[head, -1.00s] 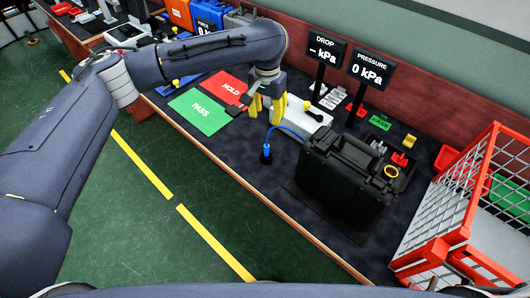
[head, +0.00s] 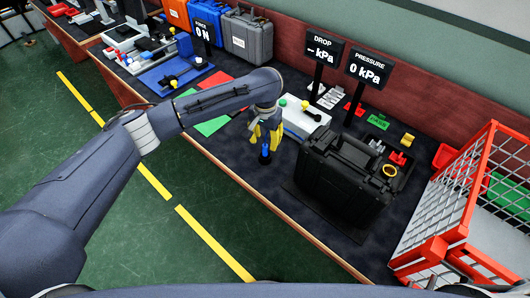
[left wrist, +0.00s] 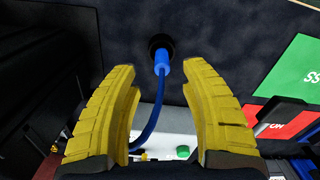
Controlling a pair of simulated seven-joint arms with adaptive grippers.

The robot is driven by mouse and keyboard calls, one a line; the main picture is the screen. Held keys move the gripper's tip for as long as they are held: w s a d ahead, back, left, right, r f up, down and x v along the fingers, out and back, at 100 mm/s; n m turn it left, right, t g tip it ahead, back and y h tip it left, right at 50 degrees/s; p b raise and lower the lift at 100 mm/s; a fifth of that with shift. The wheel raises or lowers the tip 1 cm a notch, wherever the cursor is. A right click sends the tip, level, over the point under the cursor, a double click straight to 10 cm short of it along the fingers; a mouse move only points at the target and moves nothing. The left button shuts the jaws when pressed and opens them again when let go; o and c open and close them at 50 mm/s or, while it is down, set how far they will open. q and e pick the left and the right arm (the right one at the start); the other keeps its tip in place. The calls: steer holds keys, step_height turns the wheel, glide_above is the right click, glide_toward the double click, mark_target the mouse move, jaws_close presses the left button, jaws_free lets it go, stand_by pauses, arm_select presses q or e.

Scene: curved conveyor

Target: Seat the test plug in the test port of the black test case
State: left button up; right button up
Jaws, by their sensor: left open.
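The blue test plug (head: 265,151) stands upright on the bench at the left of the black test case, on its dark round base. In the left wrist view the plug (left wrist: 162,64) sits in a black round holder (left wrist: 160,45), with a blue cable running from it toward the white box. My left gripper (head: 263,138) has yellow fingers and is open above the plug. In the left wrist view its fingertips (left wrist: 158,72) lie either side of the plug, apart from it. My right gripper is not in view.
The white box (head: 303,117) stands just behind the plug. A green mat (head: 212,125) lies left of the gripper. Pressure signs (head: 371,68) stand at the back. A red wire crate (head: 455,215) stands right of the case. Bare bench lies in front of the plug.

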mark_target(265, 145)
arm_select(q)
steer(key=shift+w+f, duration=0.15)
steer(key=shift+f, duration=1.2)
steer(key=shift+w+f, duration=0.1)
steer(key=shift+f, duration=1.2)
steer(key=shift+c, duration=0.2)
jaws_close()
